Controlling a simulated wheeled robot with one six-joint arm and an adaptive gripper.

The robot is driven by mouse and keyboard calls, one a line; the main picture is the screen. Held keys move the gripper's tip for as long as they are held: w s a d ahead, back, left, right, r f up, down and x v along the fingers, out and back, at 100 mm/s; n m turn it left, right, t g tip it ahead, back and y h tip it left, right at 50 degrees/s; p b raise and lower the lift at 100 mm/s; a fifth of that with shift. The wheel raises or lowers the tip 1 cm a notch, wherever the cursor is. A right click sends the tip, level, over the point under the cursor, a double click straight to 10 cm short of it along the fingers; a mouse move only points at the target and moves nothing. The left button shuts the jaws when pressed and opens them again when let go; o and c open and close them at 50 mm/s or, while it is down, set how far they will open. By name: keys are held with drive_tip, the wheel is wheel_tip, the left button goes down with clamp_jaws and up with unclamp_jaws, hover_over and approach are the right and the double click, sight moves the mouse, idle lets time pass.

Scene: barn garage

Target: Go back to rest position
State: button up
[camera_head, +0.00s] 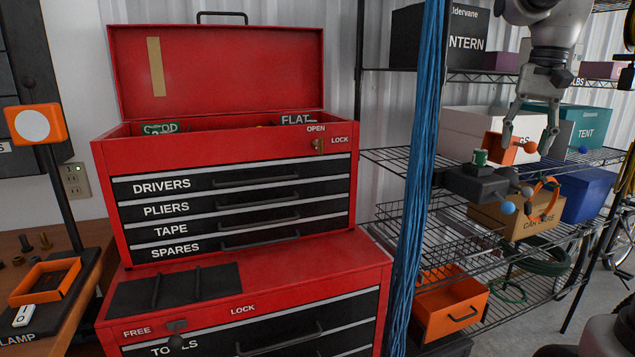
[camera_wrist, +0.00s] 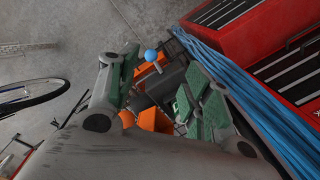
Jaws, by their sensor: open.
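My gripper (camera_head: 529,146) hangs at the upper right of the head view, in front of the wire shelf (camera_head: 385,158). Its two fingers point down and are spread apart, with nothing held between them. In the wrist view my gripper (camera_wrist: 163,66) shows two green-padded fingers with a wide gap. A blue ball on a lever (camera_wrist: 151,55) and orange parts (camera_wrist: 150,118) show beyond the gap. A dark device with a green knob (camera_head: 480,158) sits just below and left of the fingers in the head view.
A red tool chest (camera_head: 228,148) with its lid raised fills the middle left. Blue cables (camera_head: 420,150) hang between chest and shelf. Shelf boxes include the teal TENT box (camera_head: 590,128) and CAR CARE box (camera_head: 515,222). A workbench (camera_head: 90,232) stands at left.

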drive_tip(key=s+a+f+n+t, duration=0.2)
drive_tip(key=s+f, duration=0.4)
drive_tip(key=s, duration=0.3)
drive_tip(key=s+a+f+n+t, duration=0.2)
drive_tip(key=s+f, duration=0.4)
drive_tip(key=s, duration=0.4)
drive_tip(key=shift+s+a+n+h, duration=0.25)
drive_tip(key=shift+a+n+h, duration=0.25)
drive_tip(key=shift+n, duration=0.6)
